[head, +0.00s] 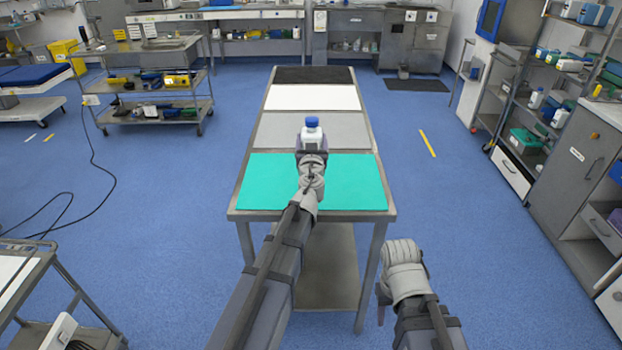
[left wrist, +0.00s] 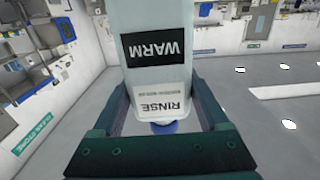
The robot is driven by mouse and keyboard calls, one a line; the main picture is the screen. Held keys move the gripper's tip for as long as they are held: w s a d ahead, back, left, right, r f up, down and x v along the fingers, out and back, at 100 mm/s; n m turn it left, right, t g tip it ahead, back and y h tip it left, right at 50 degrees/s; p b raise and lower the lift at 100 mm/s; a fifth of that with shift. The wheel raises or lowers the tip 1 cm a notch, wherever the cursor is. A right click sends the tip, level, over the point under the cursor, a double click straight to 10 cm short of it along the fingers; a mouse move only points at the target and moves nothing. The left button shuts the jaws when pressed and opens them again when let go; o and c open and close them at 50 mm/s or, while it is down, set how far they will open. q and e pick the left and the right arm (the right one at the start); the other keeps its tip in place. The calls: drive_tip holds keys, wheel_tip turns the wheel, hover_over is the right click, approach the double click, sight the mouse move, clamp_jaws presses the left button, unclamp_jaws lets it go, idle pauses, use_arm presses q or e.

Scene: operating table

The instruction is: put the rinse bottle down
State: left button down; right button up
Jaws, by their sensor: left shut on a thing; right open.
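The rinse bottle (head: 312,132) is white with a blue cap and stands out above my left gripper (head: 312,150) in the head view. In the left wrist view the bottle (left wrist: 158,80) shows upside down, with a black "WARM" label and the word "RINSE", between the two fingers of the left gripper (left wrist: 165,105). The left gripper is shut on it, over the table (head: 244,215). Whether the bottle's base touches the table is hidden by the gripper. My right gripper (head: 383,305) is open and empty, to the right of the table's near end.
The table top carries a green mat (head: 355,185), a grey mat (head: 350,130), a white mat (head: 315,97) and a black mat (head: 313,75) at the far end. No other objects stand on these mats. A shelf cart (head: 150,88) stands at the left, and shelves stand right.

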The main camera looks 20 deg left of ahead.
use_arm(q)
drive_tip(key=shift+f+b, duration=4.65)
drive_tip(key=shift+f, duration=0.2)
drive_tip(key=shift+f, duration=0.2)
unclamp_jaws()
drive_tip(key=shift+r, duration=0.1)
drive_tip(key=shift+r, duration=0.2)
drive_tip(key=v, duration=1.2)
